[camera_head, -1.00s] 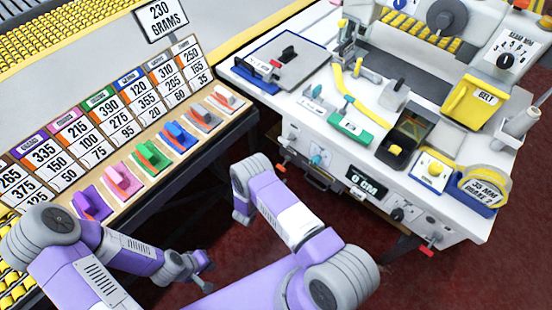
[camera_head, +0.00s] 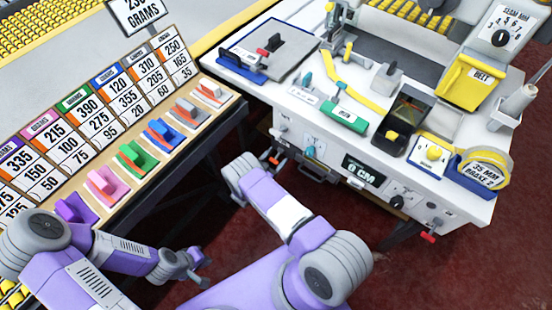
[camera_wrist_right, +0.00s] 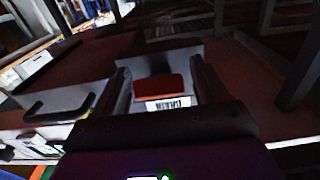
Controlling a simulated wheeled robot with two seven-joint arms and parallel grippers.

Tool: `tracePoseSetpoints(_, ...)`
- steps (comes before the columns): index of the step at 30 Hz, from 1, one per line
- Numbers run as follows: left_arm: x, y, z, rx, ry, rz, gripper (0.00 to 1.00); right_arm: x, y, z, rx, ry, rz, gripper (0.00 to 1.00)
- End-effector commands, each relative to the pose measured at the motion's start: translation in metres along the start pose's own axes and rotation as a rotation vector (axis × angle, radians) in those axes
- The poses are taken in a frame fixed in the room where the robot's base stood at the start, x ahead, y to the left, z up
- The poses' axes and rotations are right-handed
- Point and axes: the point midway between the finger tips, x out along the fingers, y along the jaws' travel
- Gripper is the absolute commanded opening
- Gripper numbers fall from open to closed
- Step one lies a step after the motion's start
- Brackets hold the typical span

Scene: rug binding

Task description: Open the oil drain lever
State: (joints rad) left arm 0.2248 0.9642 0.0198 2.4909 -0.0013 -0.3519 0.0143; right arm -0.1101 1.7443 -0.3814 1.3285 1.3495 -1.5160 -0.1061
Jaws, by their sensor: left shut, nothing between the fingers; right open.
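In the right wrist view a red block (camera_wrist_right: 158,88) with a white label (camera_wrist_right: 167,104) shows between the two fingers of my right gripper (camera_wrist_right: 160,80). The gripper is open; I cannot tell whether the fingers touch the block. The label is too blurred to read. In the head view a small red-orange lever (camera_head: 274,159) sticks out at the left end of the white machine's (camera_head: 300,170) front, close to my right wrist. My left gripper (camera_head: 202,279) is shut and empty, low over the red floor.
Another red lever (camera_head: 428,237) sits at the machine's right front corner. A board of numbers (camera_head: 100,125) and a shelf of coloured blocks (camera_head: 163,135) stand left. Dark frame bars (camera_wrist_right: 300,60) flank the right gripper.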

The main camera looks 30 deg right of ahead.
Motion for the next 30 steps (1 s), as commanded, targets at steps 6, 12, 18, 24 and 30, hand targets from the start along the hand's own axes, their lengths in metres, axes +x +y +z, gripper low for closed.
tracePoseSetpoints(6,0.000,0.000,0.000,0.000,0.000,0.000,0.00,0.000,0.000,0.000,0.000,0.000,0.000,0.66)
tracePoseSetpoints(12,0.000,0.000,0.000,0.000,0.000,0.000,0.00,0.000,0.000,0.000,0.000,-0.001,0.000,0.36)
tracePoseSetpoints(18,-0.001,0.000,0.000,0.000,0.000,0.000,0.00,0.000,0.000,0.000,0.000,-0.003,0.000,0.21)
tracePoseSetpoints(24,-0.006,0.002,0.000,0.000,0.000,0.000,0.00,-0.001,0.000,-0.003,-0.001,-0.042,0.000,0.21)
tracePoseSetpoints(30,-0.021,0.008,0.001,0.000,0.000,0.000,0.00,-0.002,0.001,-0.009,0.000,-0.151,0.002,0.21)
